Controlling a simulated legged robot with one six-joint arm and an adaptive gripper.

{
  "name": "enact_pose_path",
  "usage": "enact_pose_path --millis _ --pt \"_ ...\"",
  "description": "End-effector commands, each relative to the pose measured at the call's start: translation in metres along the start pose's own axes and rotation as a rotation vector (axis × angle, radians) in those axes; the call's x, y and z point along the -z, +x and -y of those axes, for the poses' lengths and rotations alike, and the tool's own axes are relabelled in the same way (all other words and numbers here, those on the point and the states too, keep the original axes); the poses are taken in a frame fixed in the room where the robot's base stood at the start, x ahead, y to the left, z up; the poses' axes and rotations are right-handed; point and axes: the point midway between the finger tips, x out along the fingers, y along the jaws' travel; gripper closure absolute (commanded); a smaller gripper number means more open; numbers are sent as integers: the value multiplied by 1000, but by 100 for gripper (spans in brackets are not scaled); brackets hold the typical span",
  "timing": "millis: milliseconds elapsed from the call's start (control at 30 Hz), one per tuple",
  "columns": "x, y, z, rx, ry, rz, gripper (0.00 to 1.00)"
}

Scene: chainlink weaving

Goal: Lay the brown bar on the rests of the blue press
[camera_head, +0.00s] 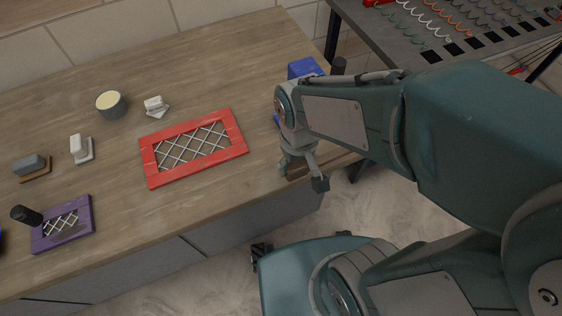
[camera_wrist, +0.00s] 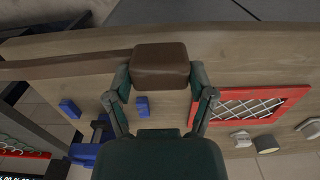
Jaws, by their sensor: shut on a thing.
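The brown bar (camera_wrist: 161,66) is between the two fingers of my gripper (camera_wrist: 160,78) in the wrist view. In the head view only a small brown part of the bar (camera_head: 297,171) shows under my gripper (camera_head: 301,175), at the front edge of the bench. The blue press (camera_head: 304,67) is mostly hidden behind my arm in the head view. In the wrist view two small blue blocks, probably its rests (camera_wrist: 142,106), stand apart from the bar, and a larger blue part (camera_wrist: 90,153) shows lower left. The bar's contact with the bench cannot be told.
A red frame with wire mesh (camera_head: 147,162) lies left of my gripper. A purple frame (camera_head: 84,234), a grey cup (camera_head: 111,105) and small white and grey blocks are farther left. A dark table with coiled wires (camera_head: 405,45) stands at back right. Bare bench lies around the red frame.

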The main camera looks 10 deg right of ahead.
Motion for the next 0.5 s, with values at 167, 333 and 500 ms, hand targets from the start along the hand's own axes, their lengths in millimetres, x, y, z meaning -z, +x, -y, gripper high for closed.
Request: enact_pose_path --millis 167,333,500 --pt "1 0 2 -2 -2 0 88" --pt "4 0 2 -3 -2 0 88" --pt "18 0 2 -3 -2 0 88"
